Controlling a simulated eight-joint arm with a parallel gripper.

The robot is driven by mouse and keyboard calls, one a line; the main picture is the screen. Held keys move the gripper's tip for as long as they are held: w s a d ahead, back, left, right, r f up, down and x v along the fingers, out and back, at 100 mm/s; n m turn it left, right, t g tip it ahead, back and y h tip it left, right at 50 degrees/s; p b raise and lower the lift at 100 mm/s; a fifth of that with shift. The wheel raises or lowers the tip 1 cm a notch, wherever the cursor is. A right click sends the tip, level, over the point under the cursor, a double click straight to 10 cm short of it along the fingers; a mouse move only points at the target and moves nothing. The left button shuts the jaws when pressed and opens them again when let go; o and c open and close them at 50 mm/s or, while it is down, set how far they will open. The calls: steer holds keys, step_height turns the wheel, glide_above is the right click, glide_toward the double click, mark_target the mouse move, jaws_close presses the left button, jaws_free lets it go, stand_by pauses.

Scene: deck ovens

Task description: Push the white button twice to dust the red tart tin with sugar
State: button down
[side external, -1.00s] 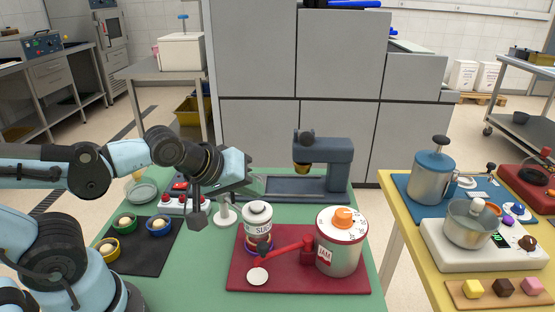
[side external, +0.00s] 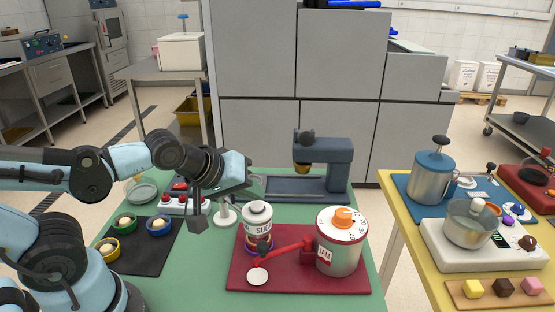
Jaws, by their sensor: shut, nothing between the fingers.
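A white sugar canister (side external: 257,219) stands upright near the middle of the green table. A tart tin sits low under it, largely hidden, with a purple ring at its base; I cannot tell if it is red. A control box (side external: 172,205) with a red top and small pale buttons stands to the left, partly behind my gripper. I cannot make out which button is the white one. My gripper (side external: 198,222) is shut and empty, pointing down in front of the box's right end, left of the canister. Contact with a button cannot be seen.
A jam pot (side external: 340,254) with a red lever stands on a red board (side external: 300,285) at right. Yellow, green and blue-rimmed tins (side external: 158,226) lie on a black mat (side external: 140,262). A white-footed stand (side external: 225,216) is close beside my gripper. A grey press (side external: 330,172) stands behind.

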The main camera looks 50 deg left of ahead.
mark_target(252, 206)
steer(key=shift+f, duration=0.6)
stand_by(0.7)
steer(key=shift+r, duration=0.9)
steer(key=shift+r, duration=2.5)
